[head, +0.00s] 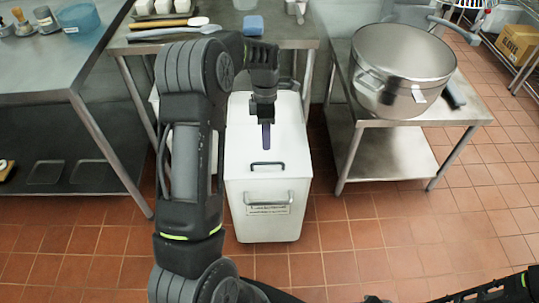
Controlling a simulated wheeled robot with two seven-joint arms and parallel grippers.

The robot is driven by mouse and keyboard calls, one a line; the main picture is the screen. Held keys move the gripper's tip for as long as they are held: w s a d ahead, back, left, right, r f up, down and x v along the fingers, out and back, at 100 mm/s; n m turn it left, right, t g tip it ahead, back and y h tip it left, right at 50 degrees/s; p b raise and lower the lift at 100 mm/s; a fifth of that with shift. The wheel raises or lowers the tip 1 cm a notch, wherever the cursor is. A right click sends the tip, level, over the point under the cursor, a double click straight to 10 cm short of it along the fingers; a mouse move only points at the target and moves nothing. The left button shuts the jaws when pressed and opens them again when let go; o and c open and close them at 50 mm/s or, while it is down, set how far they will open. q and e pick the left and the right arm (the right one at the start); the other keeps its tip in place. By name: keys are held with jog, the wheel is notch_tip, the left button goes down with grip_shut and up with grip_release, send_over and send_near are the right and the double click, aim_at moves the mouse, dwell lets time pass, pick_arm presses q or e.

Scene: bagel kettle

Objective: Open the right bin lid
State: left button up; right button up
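The right bin (268,222) is a white box with a label and a front handle, standing on the floor in the middle of the head view. Its white lid (240,135) lies flat and closed, with a small dark handle (267,165) near the front edge. My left gripper (266,137) points down over the lid, behind this handle in the picture. It looks narrow from here, and I cannot tell whether its fingers are apart or touch the lid. Another white bin (154,100) is mostly hidden behind my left arm. My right gripper is not in view.
A steel table (300,30) with utensils stands over the back of the bins. A lower steel table (385,155) at right holds a large lidded pot (400,60). Another steel table (50,75) stands at left. The tiled floor in front is open.

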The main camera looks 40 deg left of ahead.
pick_arm(q)
send_over(266, 157)
jog(key=s+d, duration=0.3)
jog(key=s, duration=0.1)
notch_tip(266, 157, down, 8)
jog(key=shift+w+a+r, duration=0.1)
jog(key=shift+w+r, duration=0.05)
jog(key=shift+r, duration=0.05)
grip_shut()
dwell(1.0)
